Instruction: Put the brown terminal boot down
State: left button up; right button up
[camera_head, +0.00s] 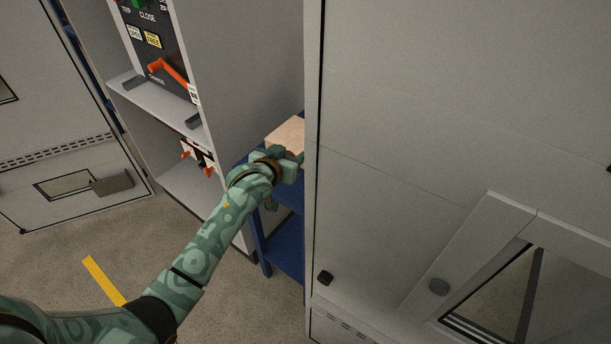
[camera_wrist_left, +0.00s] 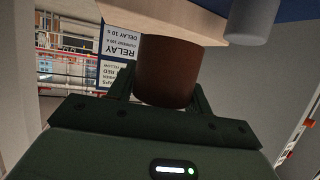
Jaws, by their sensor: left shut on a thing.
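The brown terminal boot (camera_wrist_left: 166,70) shows in the left wrist view as a dark brown cylinder between the fingers of my left gripper (camera_wrist_left: 162,95). The gripper is shut on it. The boot's far end is close to a pale wooden block (camera_wrist_left: 175,18); I cannot tell whether they touch. In the head view my left gripper (camera_head: 286,166) is at the blue stand (camera_head: 285,243), just in front of the pale wooden block (camera_head: 285,132). The boot is not clearly visible there. My right gripper is not in view.
A large grey cabinet door (camera_head: 420,130) stands close right of the gripper. An open switchgear cabinet with an orange handle (camera_head: 168,70) is on the left.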

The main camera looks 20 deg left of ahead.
pick_arm(q)
jog(key=d+f, duration=0.1)
jog(key=w+d+f+b, duration=0.1)
jog(key=f, duration=0.1)
jog(key=d+f, duration=0.1)
jog(key=shift+w+f+b, duration=0.15)
jog(key=shift+f+b, duration=0.05)
jog(key=shift+b, duration=0.15)
jog(key=f, duration=0.1)
jog(key=f+b, duration=0.2)
jog(key=f, duration=0.1)
jog(key=shift+w+d, duration=0.1)
jog(key=shift+d, duration=0.15)
jog(key=shift+r, duration=0.15)
jog(key=o, duration=1)
jog(key=shift+c, duration=0.2)
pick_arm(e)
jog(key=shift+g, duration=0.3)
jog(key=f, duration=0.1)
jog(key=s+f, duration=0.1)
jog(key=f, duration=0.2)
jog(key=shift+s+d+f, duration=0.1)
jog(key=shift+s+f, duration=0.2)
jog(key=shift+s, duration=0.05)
